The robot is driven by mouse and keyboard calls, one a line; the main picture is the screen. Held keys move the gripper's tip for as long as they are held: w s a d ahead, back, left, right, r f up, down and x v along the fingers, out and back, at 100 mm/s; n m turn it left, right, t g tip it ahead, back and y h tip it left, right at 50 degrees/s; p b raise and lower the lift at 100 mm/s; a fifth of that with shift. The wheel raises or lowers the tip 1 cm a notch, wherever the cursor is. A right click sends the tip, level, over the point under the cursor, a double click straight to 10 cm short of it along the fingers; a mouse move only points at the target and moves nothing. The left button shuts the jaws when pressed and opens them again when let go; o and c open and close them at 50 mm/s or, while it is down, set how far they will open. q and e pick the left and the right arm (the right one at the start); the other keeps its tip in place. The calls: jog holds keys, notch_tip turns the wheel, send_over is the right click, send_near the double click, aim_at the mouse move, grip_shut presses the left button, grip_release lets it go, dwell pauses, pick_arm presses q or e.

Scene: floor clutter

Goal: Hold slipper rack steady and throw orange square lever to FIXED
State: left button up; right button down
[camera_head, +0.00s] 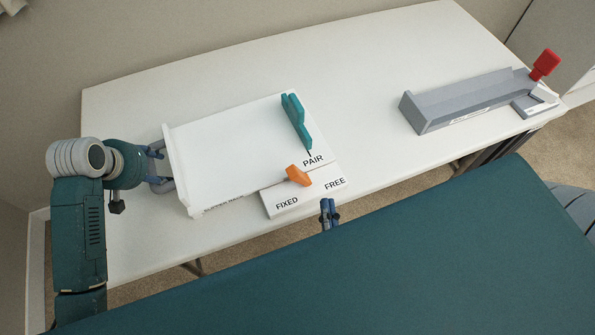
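The slipper rack (225,140) is a white flat tray with a raised left wall, lying on the white table. A teal upright piece (297,120) stands on it near the PAIR label. The orange square lever (298,176) sits on a white plate (308,194) at the rack's front right, between the FIXED and FREE labels and tilted. My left gripper (160,168) is at the grey handle on the rack's left wall; its grip there is unclear. My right gripper (328,206) is in front of the plate, below the FREE label, apart from the lever; its fingers are close together and empty.
A grey trough (465,100) with a red lever (545,64) stands at the table's right. The white table (370,60) is clear behind and between the two fixtures. Its front edge runs just beyond the plate.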

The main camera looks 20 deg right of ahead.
pick_arm(q)
jog(key=shift+s+a+f, duration=0.1)
jog(key=shift+a+f, duration=0.05)
jog(key=shift+s+r, duration=0.1)
jog(key=shift+r, duration=0.45)
jog(key=v, duration=1.1)
